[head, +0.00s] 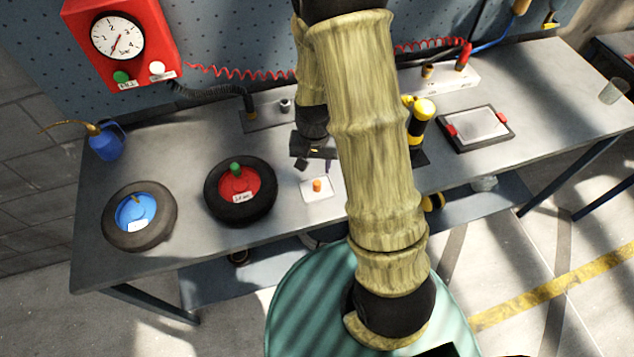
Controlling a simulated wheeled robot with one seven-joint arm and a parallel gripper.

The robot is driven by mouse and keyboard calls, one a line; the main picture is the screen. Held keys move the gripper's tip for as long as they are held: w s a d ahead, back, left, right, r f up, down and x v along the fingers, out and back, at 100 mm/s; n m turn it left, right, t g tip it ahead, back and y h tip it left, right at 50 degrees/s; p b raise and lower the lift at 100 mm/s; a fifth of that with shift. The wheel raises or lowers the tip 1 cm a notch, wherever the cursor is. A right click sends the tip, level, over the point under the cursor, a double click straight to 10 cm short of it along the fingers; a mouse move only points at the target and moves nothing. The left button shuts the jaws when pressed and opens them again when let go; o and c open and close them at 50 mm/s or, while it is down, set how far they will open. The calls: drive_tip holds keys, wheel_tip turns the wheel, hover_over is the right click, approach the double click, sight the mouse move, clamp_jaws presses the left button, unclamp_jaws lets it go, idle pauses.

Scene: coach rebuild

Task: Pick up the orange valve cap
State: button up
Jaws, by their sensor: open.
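The orange valve cap (317,184) stands on a small white card (318,194) near the middle of the workbench. My gripper (314,166) is just behind and above the cap, pointing down, with its two dark fingers apart and nothing seen between them. The cap is in clear view and apart from the fingers. My arm covers the bench just right of the card.
A tyre with a red hub and green cap (240,190) lies left of the card. A tyre with a blue hub (139,215) lies farther left. A blue oil can (105,141), a black-and-yellow tool (420,125) and a framed tray (475,130) also occupy the grey bench (200,160).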

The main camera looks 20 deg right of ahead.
sight(317, 181)
drive_tip(key=shift+f, duration=1.35)
drive_tip(key=shift+s+d+f+p, duration=0.15)
drive_tip(key=shift+f+p, duration=0.3)
drive_tip(key=shift+f, duration=0.45)
drive_tip(key=shift+s+d+f+p, duration=0.1)
drive_tip(key=shift+f+p, duration=0.3)
drive_tip(key=shift+f, duration=1.3)
clamp_jaws()
